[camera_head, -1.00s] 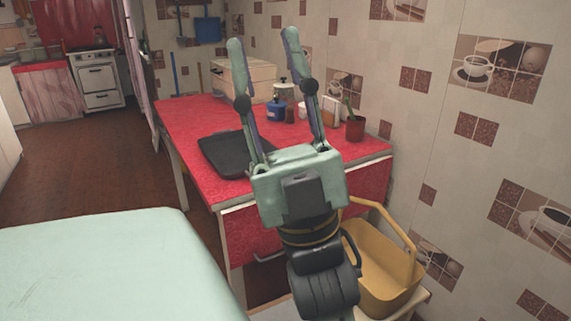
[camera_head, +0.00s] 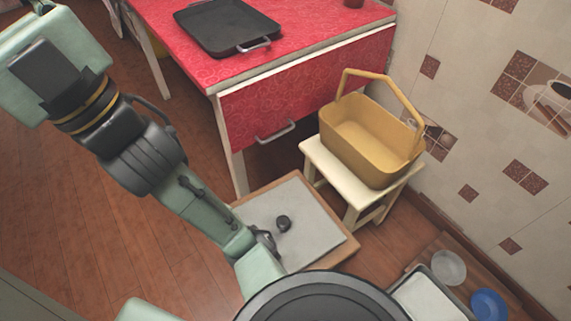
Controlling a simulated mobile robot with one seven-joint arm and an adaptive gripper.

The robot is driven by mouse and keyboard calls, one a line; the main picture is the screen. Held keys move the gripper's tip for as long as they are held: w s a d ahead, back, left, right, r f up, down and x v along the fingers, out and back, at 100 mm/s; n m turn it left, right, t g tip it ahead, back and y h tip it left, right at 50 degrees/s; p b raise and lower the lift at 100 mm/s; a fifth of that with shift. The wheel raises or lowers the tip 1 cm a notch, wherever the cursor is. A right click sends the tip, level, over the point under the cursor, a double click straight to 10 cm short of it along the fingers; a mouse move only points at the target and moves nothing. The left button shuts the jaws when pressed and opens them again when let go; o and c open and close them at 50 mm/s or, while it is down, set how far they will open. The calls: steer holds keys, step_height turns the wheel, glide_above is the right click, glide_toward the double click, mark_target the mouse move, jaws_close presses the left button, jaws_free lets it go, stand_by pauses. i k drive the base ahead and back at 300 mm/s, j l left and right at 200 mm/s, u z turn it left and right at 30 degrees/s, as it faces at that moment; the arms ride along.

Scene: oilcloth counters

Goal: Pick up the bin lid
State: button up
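A pale grey square panel with a light wooden edge (camera_head: 315,215) lies low, left of the small stool, with a black round knob (camera_head: 283,223) near its middle. It looks like the bin lid; whether a bin is under it I cannot tell. My arm crosses in front of its left corner. My gripper (camera_head: 50,60) is at the upper left, far from the lid and higher up. Its fingers run out of the frame, so their opening is hidden and nothing held shows.
A yellow basket (camera_head: 365,140) with a raised handle stands on a cream stool (camera_head: 328,170) right beside the lid. The red table (camera_head: 300,75) with a black tray (camera_head: 225,27) is behind. Wooden floor is clear at left.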

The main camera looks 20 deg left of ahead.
mark_target(302, 232)
steer(key=u, duration=0.5)
steer(key=k+z, duration=0.75)
steer(key=k+l+z, duration=0.2)
steer(key=z, duration=0.2)
steer(key=k, duration=0.1)
